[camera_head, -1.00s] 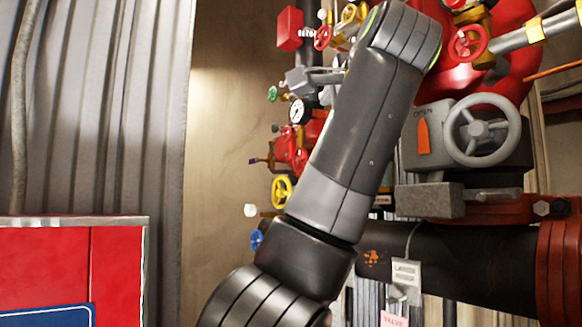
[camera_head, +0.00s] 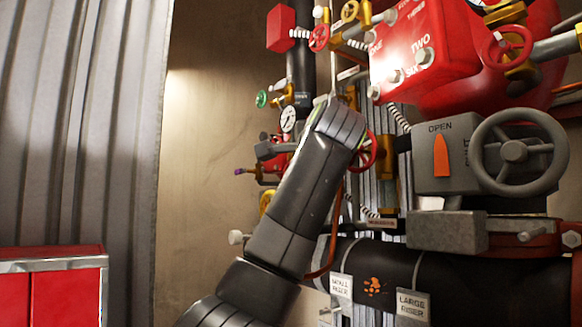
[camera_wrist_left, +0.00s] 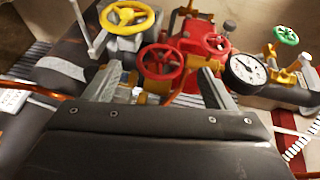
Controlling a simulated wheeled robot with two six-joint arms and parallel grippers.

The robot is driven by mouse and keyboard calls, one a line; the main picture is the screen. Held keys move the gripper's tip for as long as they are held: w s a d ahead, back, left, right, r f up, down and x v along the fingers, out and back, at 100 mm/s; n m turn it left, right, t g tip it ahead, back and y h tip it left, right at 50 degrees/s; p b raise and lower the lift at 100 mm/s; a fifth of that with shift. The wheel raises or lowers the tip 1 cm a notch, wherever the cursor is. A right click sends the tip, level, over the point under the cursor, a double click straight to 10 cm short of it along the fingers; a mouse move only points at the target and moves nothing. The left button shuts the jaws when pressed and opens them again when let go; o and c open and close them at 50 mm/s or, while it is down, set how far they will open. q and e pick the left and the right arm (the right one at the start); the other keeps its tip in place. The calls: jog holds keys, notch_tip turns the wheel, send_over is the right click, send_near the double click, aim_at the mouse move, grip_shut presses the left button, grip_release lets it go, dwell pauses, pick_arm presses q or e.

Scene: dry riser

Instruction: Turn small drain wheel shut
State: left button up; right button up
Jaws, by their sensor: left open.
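My left gripper (camera_wrist_left: 161,82) is open, with one finger on each side of a red handwheel (camera_wrist_left: 162,62) in the left wrist view. The wheel appears just beyond the fingertips, and I cannot tell whether they touch it. A yellow handwheel (camera_wrist_left: 131,17) is up and left, and a smaller red handwheel (camera_wrist_left: 216,44) is right of the fingers. No label shows which one is the small drain wheel. In the head view my left arm crosses the middle and hides its gripper. A red wheel (camera_head: 369,151) shows partly behind the arm's end. My right gripper is out of view.
A pressure gauge (camera_wrist_left: 248,70) and a green handwheel (camera_wrist_left: 286,35) are close on the right. A large grey wheel (camera_head: 513,152) stands beside a box marked OPEN (camera_head: 443,155). Black pipe (camera_head: 470,285) runs below, with hanging tags. A red cabinet (camera_head: 60,285) stands at lower left.

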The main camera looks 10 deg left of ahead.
pick_arm(q)
jog(key=p+x, duration=0.1)
jog(key=x, duration=0.3)
jog(key=shift+w+a, duration=0.1)
jog(key=shift+w, duration=0.1)
jog(key=shift+w+a+f+p, duration=0.1)
jog(key=shift+w+a+p, duration=0.1)
jog(key=shift+w+p, duration=0.25)
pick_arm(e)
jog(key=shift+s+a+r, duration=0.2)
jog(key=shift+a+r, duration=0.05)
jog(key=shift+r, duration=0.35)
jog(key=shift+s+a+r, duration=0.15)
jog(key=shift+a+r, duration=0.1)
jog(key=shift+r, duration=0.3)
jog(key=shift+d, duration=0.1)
